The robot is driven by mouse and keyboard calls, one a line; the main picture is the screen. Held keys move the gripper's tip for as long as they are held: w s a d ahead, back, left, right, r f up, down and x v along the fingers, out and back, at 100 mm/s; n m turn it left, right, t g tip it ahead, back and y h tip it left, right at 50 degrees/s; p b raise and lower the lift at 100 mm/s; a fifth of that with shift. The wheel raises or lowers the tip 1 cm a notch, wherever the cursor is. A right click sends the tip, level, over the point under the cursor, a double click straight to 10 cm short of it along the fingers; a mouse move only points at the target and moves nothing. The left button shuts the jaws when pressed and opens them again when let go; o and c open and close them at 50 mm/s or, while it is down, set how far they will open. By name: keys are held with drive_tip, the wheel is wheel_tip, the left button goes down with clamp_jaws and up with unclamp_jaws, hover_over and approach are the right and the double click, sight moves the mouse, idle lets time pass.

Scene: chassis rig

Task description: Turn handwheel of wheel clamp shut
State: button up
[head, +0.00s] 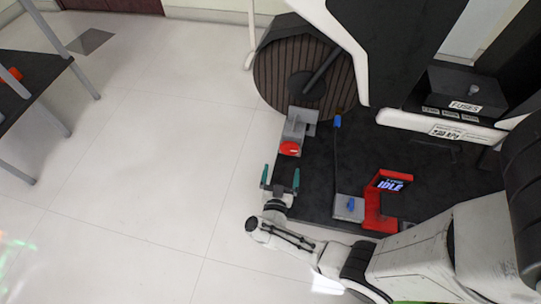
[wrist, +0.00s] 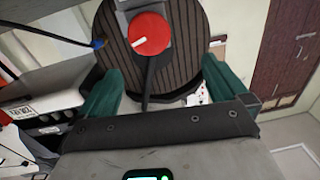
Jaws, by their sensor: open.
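The wheel clamp (head: 300,122) is a grey block beside the large dark ribbed wheel (head: 275,75). Its handwheel (head: 290,148) is a red disc on the near end of the clamp. In the wrist view the red handwheel (wrist: 149,34) faces the camera, with a small white mark at its left. My gripper (head: 280,183) has green fingers, spread apart and empty. It is below the handwheel in the head view, with a gap between them. In the wrist view the handwheel is beyond the fingertips and between them across the picture.
A black platform (head: 320,185) lies right of my gripper, carrying a red stand with an IDLE display (head: 390,183) and a grey block with a blue knob (head: 349,207). A fuse box (head: 465,95) is at upper right. Open floor (head: 170,150) lies left; a dark table (head: 30,75) stands at far left.

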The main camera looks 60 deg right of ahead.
sight(289, 150)
drive_tip(key=shift+g+h, duration=0.4)
drive_tip(key=shift+g, duration=0.1)
drive_tip(key=b+x, duration=0.1)
drive_tip(key=x, duration=0.2)
drive_tip(key=f+b+x, duration=0.1)
drive_tip(key=b+x, duration=0.1)
drive_tip(key=x, duration=0.1)
drive_tip(key=b+x, duration=0.1)
drive_tip(key=x, duration=0.2)
drive_tip(key=shift+s+d+f+b, duration=0.15)
drive_tip(key=shift+s+d+b, duration=0.1)
drive_tip(key=shift+d+b, duration=0.05)
drive_tip(key=shift+w+d, duration=0.15)
drive_tip(key=shift+d, duration=0.35)
drive_tip(key=shift+c, duration=0.4)
drive_tip(key=c, duration=1)
drive_tip(key=shift+m, duration=0.4)
